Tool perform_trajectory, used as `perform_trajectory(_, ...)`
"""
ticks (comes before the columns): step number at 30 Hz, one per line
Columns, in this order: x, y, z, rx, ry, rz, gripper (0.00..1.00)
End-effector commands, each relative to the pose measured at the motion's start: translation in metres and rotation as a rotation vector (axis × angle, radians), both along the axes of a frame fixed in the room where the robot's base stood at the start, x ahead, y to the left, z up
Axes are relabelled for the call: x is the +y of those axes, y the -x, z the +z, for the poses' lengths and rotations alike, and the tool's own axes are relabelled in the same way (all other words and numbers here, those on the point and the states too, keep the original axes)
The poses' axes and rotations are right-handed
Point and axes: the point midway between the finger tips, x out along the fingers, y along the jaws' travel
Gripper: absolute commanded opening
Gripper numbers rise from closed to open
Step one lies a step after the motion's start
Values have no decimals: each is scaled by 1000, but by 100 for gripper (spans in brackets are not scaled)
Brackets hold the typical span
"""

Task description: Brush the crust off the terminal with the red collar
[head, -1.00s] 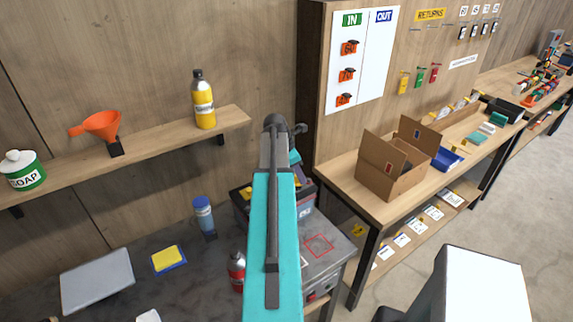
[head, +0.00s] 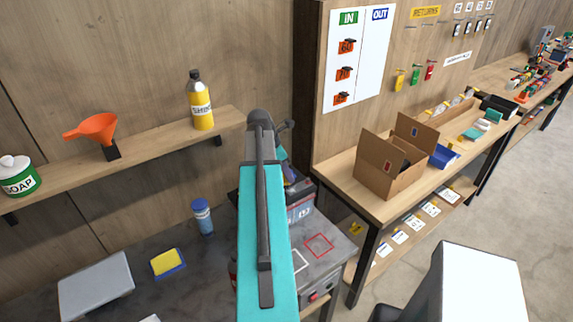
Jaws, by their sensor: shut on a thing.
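The dark battery (head: 301,212) stands on the grey bench just behind and to the right of my teal arm link. My arm covers much of it. I cannot make out its terminals, a red collar or any crust. Part of my wrist shows beside the arm, just above the battery. My gripper's jaws are hidden behind the arm, and no brush can be made out.
A red square outline (head: 319,245) marks the bench right of my arm. A blue-capped bottle (head: 202,217) and a yellow-blue sponge (head: 167,262) stand left. A shelf (head: 150,152) above holds an orange funnel (head: 92,130) and a yellow bottle (head: 201,102). An open carton (head: 377,178) is right.

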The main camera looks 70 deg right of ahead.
Motion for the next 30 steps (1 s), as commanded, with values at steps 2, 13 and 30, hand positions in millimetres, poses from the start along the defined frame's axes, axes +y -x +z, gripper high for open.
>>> perform_trajectory(2,0,-1,8,0,2,2,0)
perform_trajectory(13,5,-9,39,0,1,14,0)
perform_trajectory(30,7,-12,44,0,1,18,0)
